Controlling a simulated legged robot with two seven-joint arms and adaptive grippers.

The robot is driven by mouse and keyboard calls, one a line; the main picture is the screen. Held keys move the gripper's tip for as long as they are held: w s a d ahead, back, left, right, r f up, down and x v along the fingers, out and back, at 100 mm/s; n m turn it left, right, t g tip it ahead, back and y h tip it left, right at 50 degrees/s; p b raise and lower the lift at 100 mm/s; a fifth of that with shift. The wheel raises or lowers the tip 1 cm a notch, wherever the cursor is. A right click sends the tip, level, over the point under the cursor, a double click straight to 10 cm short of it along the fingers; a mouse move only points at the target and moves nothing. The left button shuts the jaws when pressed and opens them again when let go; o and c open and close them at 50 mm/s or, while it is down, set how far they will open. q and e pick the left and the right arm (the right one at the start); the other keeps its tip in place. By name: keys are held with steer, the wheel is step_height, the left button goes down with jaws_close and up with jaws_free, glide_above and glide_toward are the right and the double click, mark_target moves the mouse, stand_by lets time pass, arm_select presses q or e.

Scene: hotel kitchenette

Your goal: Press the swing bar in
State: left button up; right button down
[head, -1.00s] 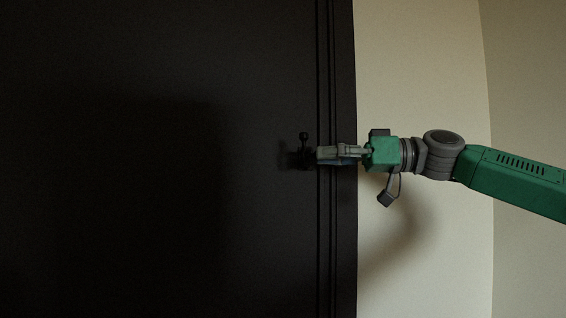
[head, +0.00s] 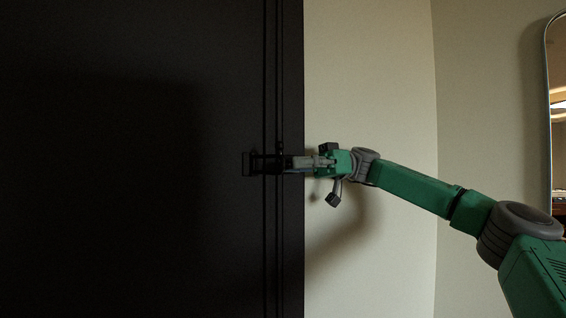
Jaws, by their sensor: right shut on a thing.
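The swing bar (head: 265,163) is a small black fitting on the dark door (head: 130,200), near the door's right edge. A square bracket (head: 247,163) shows at its left end, and a small knob (head: 280,147) stands up near its right end. The bar reaches rightward from the bracket to my right gripper. My right gripper (head: 288,163) comes in from the right and is shut on the swing bar's right end, in front of the door's edge trim. Dark on dark hides the exact contact. My left gripper is not in view.
A bare cream wall (head: 370,90) lies right of the door, with a wall corner farther right. A rounded mirror (head: 557,120) stands at the far right edge. The space around my right arm looks clear.

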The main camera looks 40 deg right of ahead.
steer(key=shift+a+f, duration=0.1)
stand_by(0.3)
steer(key=c, duration=1.4)
jaws_free()
steer(key=shift+c, duration=0.2)
steer(key=shift+w+a, duration=0.2)
steer(key=s+d, duration=0.1)
steer(key=d, duration=1.1)
